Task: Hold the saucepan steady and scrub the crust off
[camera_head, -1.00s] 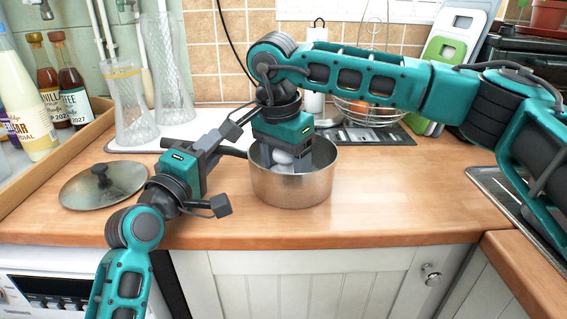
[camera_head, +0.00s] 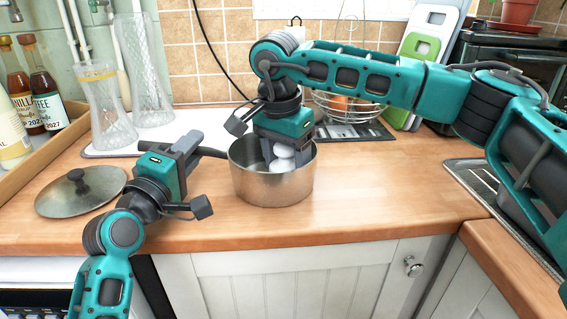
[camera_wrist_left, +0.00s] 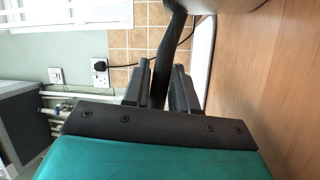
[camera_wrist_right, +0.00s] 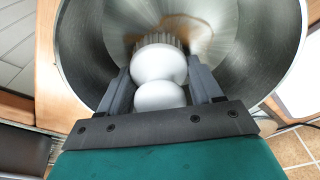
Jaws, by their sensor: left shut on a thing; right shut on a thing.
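The steel saucepan (camera_head: 270,188) stands upright on the wooden worktop, its dark handle (camera_head: 212,152) pointing left. My left gripper (camera_head: 193,146) is shut on the handle, which also shows between the fingers in the left wrist view (camera_wrist_left: 165,68). My right gripper (camera_head: 284,162) reaches down into the pan, shut on a brush with a white rounded knob (camera_head: 284,151). In the right wrist view the brush (camera_wrist_right: 158,66) has a ring of grey-brown bristles at the pan floor. A patchy brownish crust (camera_wrist_right: 205,28) shows on the floor beside it; the rest is hidden.
A glass lid (camera_head: 80,192) lies on the worktop (camera_head: 385,190) left of my left gripper. Glass vases (camera_head: 103,110) and a bottle tray (camera_head: 62,140) stand behind it. A wire basket (camera_head: 345,106) stands behind the pan; a sink (camera_head: 475,180) is at right. The worktop between is clear.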

